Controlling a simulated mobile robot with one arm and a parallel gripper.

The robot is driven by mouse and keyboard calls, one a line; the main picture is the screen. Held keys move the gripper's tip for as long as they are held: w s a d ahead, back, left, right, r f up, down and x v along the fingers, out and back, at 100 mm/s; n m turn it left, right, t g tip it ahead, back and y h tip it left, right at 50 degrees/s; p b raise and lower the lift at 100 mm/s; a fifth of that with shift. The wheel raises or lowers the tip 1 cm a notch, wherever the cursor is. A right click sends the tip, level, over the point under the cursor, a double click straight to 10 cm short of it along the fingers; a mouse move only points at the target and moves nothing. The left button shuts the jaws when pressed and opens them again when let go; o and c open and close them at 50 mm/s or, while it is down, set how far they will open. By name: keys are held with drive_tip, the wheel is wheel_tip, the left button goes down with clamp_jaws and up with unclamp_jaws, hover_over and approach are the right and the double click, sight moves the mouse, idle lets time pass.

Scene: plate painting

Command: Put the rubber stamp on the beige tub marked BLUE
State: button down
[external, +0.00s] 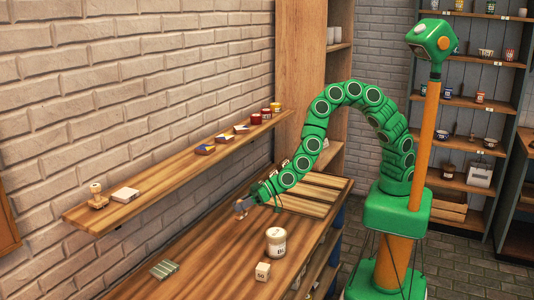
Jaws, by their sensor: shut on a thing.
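The beige tub (276,246) stands upright on the workbench; its dark lettering starts with "BL" and the rest is out of sight. A wooden, knob-handled thing that looks like a rubber stamp (97,198) stands at the left end of the wall shelf. My gripper (241,209) is low over the bench near the wall side, to the left of and behind the tub and apart from it. It is shut on a small brownish-grey thing, too small and too covered to name. I cannot tell whether that thing touches the bench.
A white block marked "50" (263,271) stands just in front of the tub. A grey-green stack (165,269) lies at the bench's front left. The wall shelf (150,188) holds a white box (125,194), small packets and jars. A slatted board (315,192) lies at the back.

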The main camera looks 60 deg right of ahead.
drive_tip(key=s+r+n+g+y, duration=0.3)
drive_tip(key=s+r+n+g, duration=0.2)
drive_tip(key=s+r, duration=0.6)
drive_tip(key=s+d+r+n+g, duration=0.1)
drive_tip(key=s+d+n+g, duration=0.45)
drive_tip(key=s+d, duration=0.55)
hover_over(276, 233)
drive_tip(key=shift+y, duration=0.3)
drive_tip(key=f, duration=0.8)
drive_tip(key=shift+s+d+f, duration=0.15)
drive_tip(key=shift+d+f, duration=0.2)
drive_tip(key=shift+f, duration=0.05)
drive_tip(key=shift+a+f, duration=0.15)
drive_tip(key=shift+f, duration=1.75)
